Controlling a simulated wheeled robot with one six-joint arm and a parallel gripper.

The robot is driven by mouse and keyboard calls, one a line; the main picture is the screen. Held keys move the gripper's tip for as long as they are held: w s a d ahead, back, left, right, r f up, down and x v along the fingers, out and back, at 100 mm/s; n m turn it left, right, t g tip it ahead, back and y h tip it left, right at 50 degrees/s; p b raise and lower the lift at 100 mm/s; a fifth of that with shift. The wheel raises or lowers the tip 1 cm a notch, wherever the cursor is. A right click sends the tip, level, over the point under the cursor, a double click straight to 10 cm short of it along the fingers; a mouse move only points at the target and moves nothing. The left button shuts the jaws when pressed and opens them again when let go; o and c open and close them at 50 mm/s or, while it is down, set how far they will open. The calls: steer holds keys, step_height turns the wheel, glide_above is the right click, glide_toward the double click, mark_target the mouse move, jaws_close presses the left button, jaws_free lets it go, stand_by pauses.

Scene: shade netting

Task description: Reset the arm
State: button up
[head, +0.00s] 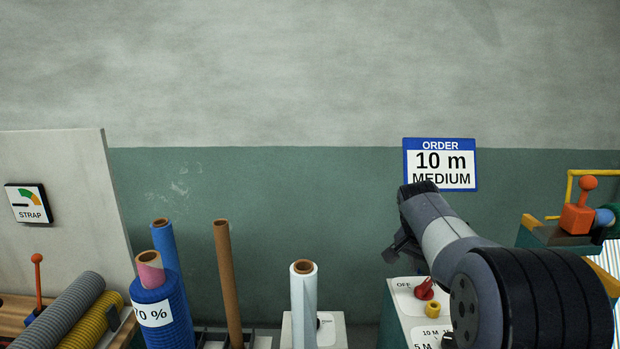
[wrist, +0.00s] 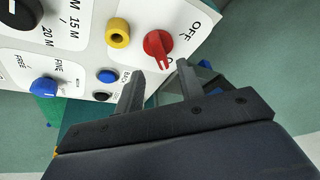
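My arm reaches in from the lower right of the head view, and my gripper (head: 402,245) is at its far end, just above the white control panel (head: 408,296). In the wrist view my gripper (wrist: 159,70) has its two dark fingers apart with nothing held between them. Its fingertips are near the red rotary switch (wrist: 158,46) marked OFF, which also shows in the head view (head: 424,288). I cannot tell whether a finger touches the panel.
The panel bears a yellow button (wrist: 118,33), a blue knob (wrist: 44,87) and a black dial (wrist: 22,12). An orange-handled lever (head: 579,215) stands at right. Upright rolls, including a blue one (head: 161,312) and a white one (head: 304,309), stand at left and centre. An order sign (head: 440,164) hangs behind.

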mark_target(426, 283)
steer(key=v, duration=0.6)
steer(key=x, duration=1.1)
steer(key=shift+f, duration=0.2)
steer(key=shift+d+f, duration=0.15)
steer(key=shift+d+n+t+y+b, duration=0.1)
steer(key=shift+n+t+y+b, duration=0.4)
steer(key=shift+n, duration=1.25)
steer(key=shift+d+n+t+y+p, duration=0.15)
steer(key=shift+n+y, duration=0.65)
steer(key=shift+n, duration=0.95)
steer(key=shift+a+n, duration=0.15)
steer(key=shift+n, duration=0.15)
